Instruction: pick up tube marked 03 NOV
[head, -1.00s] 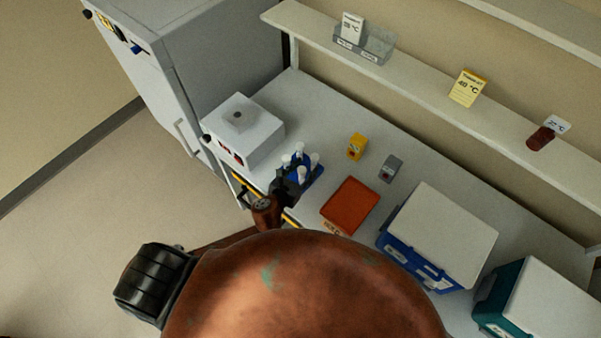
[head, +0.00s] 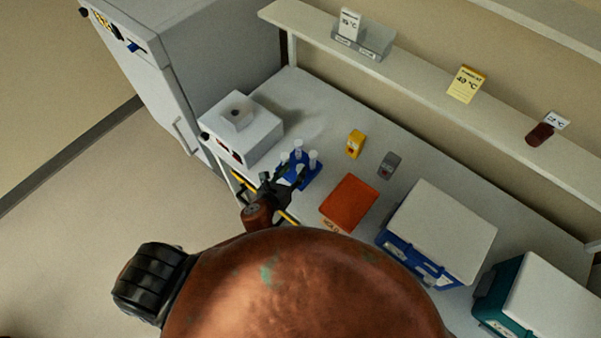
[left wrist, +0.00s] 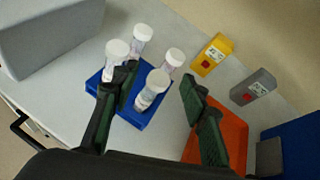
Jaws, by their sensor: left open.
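A blue rack (head: 313,178) on the bench holds several upright tubes with white caps. In the left wrist view the rack (left wrist: 134,119) shows a near tube (left wrist: 153,90), a right tube (left wrist: 173,62), a back tube (left wrist: 139,39) and a left tube (left wrist: 115,55). I cannot read a date on any tube, so I cannot tell which is 03 NOV. My left gripper (head: 285,183) is open and empty at the rack's near side. In the left wrist view its fingers (left wrist: 157,80) are apart, with the near tube showing between them. The left finger partly covers the left tube. My right gripper is out of view.
A white boxy device (head: 252,138) stands left of the rack. An orange tray (head: 349,203), a yellow block (head: 355,144) and a grey block (head: 389,165) are to its right. A white-lidded blue box (head: 442,228) stands farther right. A shelf (head: 420,95) runs behind.

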